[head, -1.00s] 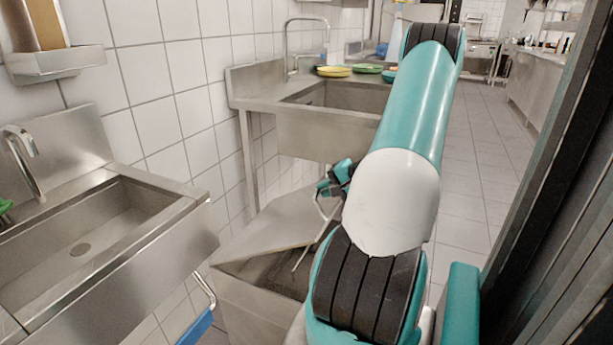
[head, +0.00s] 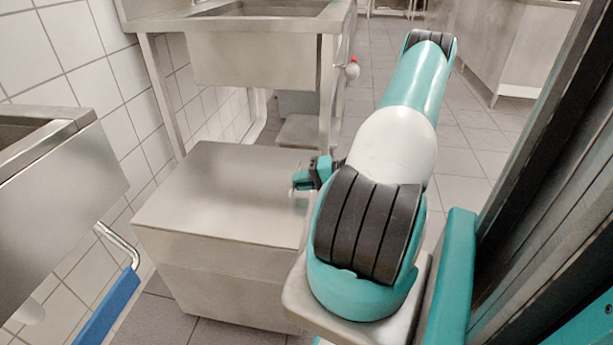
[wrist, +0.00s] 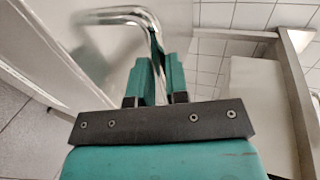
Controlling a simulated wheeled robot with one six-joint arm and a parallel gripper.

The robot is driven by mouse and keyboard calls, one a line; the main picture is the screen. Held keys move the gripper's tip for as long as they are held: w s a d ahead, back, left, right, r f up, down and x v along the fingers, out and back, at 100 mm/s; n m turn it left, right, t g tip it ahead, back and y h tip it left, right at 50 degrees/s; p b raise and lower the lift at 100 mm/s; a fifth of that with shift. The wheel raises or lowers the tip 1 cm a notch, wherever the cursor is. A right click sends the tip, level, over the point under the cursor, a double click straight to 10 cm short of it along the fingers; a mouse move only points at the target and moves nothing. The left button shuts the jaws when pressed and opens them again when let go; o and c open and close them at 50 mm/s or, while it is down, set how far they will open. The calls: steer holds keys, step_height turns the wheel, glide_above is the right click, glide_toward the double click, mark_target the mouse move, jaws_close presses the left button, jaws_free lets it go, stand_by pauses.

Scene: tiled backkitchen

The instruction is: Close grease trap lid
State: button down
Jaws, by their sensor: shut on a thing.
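The grease trap (head: 225,290) is a steel box on the floor in the head view. Its lid (head: 220,185) is a flat steel plate lying level across the top, with no visible gap at the front edge. My gripper (head: 305,181) is at the lid's right side, partly hidden behind my arm. In the wrist view my gripper (wrist: 158,52) is shut on a bent chrome handle (wrist: 125,15). The handle's bar runs down between the two teal fingers. The trap's right end is hidden by my arm.
A steel sink table (head: 255,55) with legs stands behind the trap. Another steel sink (head: 60,185) is at the left, with a blue-gripped bar (head: 108,305) below it. A dark frame (head: 540,190) is close on the right. Tiled floor (head: 470,140) is open beyond my arm.

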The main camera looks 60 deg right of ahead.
steer(key=shift+s+f, duration=0.1)
steer(key=shift+f, duration=0.75)
steer(key=c, duration=1.1)
jaws_free()
steer(key=shift+d, duration=0.1)
steer(key=p+v, duration=0.1)
steer(key=v, duration=0.4)
steer(key=p+v, duration=0.1)
steer(key=v, duration=0.5)
steer(key=r+p+v, duration=0.1)
steer(key=v, duration=0.5)
